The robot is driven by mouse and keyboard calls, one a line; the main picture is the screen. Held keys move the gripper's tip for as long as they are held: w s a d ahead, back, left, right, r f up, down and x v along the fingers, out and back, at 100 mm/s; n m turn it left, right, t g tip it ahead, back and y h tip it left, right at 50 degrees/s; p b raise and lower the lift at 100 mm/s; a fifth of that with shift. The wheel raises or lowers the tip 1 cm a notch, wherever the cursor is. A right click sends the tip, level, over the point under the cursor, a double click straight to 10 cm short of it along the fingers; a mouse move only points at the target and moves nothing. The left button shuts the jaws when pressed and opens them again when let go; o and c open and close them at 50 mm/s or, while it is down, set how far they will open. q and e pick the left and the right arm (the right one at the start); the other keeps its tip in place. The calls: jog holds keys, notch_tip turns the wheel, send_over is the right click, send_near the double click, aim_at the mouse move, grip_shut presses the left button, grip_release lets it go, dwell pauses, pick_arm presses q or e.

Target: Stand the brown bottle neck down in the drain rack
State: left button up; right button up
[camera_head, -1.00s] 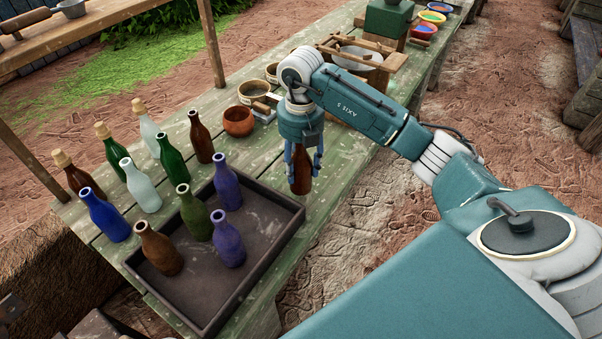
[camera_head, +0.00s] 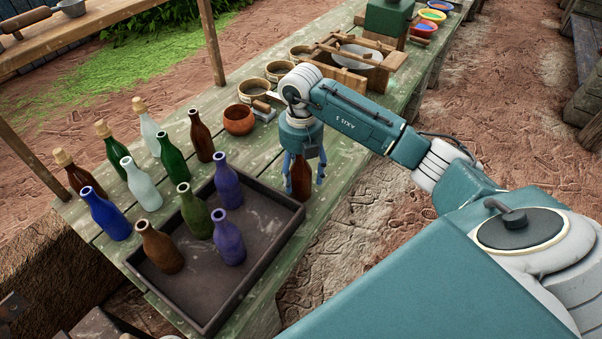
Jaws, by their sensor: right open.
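My right gripper (camera_head: 304,182) is open, pointing down near the table's right edge. A reddish-brown bottle (camera_head: 301,186) is between its fingers, with a visible gap to the right finger. The gripper hides the bottle's upper end, so I cannot tell which way its neck points or whether its base touches the table. A paler brown bottle (camera_head: 161,248) stands neck up in the dark tray (camera_head: 262,262). Another dark brown bottle (camera_head: 201,136) stands on the table behind the tray. A wooden frame (camera_head: 340,50) sits over a pale bowl; I cannot tell whether it is the drain rack. My left gripper is out of view.
The tray also holds olive and purple bottles (camera_head: 229,238). Blue, pale, green and corked bottles (camera_head: 104,214) crowd the table's left side. An orange-brown pot (camera_head: 239,120) and bowls stand behind the gripper. Bare tabletop (camera_head: 315,212) lies between tray and right edge.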

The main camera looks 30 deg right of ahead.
jog(key=shift+w+r, duration=0.1)
jog(key=shift+r, duration=0.25)
notch_tip(320, 180, up, 11)
jog(key=shift+f+b, duration=0.15)
jog(key=shift+b, duration=0.7)
jog(key=shift+r, duration=0.45)
jog(key=shift+s+f, duration=0.1)
jog(key=shift+s, duration=0.1)
